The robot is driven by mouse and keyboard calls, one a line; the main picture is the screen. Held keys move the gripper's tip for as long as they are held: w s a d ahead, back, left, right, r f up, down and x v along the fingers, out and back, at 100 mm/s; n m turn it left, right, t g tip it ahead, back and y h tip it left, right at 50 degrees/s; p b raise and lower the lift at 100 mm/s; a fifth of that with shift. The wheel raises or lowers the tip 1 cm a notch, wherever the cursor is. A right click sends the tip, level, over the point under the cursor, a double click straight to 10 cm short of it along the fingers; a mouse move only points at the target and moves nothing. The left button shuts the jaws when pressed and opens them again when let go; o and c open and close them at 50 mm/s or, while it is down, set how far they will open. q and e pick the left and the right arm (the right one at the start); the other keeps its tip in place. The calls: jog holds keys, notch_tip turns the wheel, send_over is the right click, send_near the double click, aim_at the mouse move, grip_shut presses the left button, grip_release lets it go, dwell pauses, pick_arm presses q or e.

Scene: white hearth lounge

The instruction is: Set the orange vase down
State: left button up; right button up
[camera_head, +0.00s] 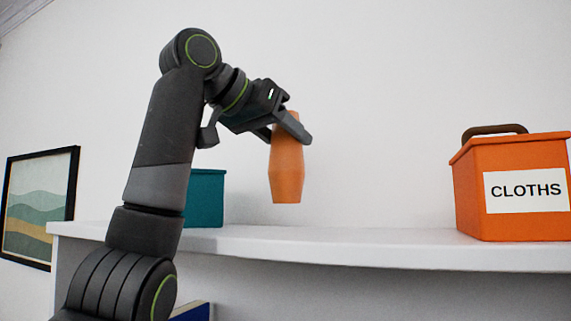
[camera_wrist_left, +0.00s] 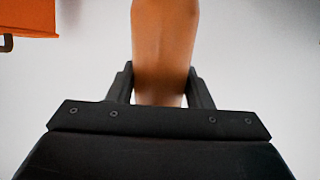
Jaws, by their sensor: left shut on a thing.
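The orange vase (camera_head: 287,172) is upright in the head view, held above the white shelf (camera_head: 340,245), with a gap showing between its base and the shelf top. My left gripper (camera_head: 291,128) is shut on the upper part of the vase, coming in from the upper left. In the left wrist view the vase (camera_wrist_left: 165,45) stands between the two dark fingers (camera_wrist_left: 160,88), which touch its sides. My right gripper is not in view.
An orange box (camera_head: 510,150) labelled CLOTHS, with a brown handle, stands on the shelf at right. A teal box (camera_head: 206,198) stands behind my arm at left. The shelf between them is clear. A framed picture (camera_head: 40,207) hangs at far left.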

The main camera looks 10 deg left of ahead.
aim_at(274, 155)
pick_arm(q)
jog(key=shift+w+d+f, duration=0.2)
jog(key=shift+w+f, duration=0.2)
jog(key=shift+s+a+f, duration=0.1)
jog(key=shift+s+f, duration=0.15)
jog(key=shift+f, duration=0.05)
jog(key=shift+s+a+f, duration=0.15)
jog(key=shift+f, duration=0.5)
jog(key=shift+s+a+f, duration=0.1)
jog(key=shift+f, duration=0.55)
jog(key=shift+w+f, duration=0.1)
jog(key=shift+d, duration=0.15)
jog(key=shift+f, duration=0.2)
jog(key=o, duration=0.8)
jog(key=shift+r, duration=0.1)
jog(key=o, duration=0.3)
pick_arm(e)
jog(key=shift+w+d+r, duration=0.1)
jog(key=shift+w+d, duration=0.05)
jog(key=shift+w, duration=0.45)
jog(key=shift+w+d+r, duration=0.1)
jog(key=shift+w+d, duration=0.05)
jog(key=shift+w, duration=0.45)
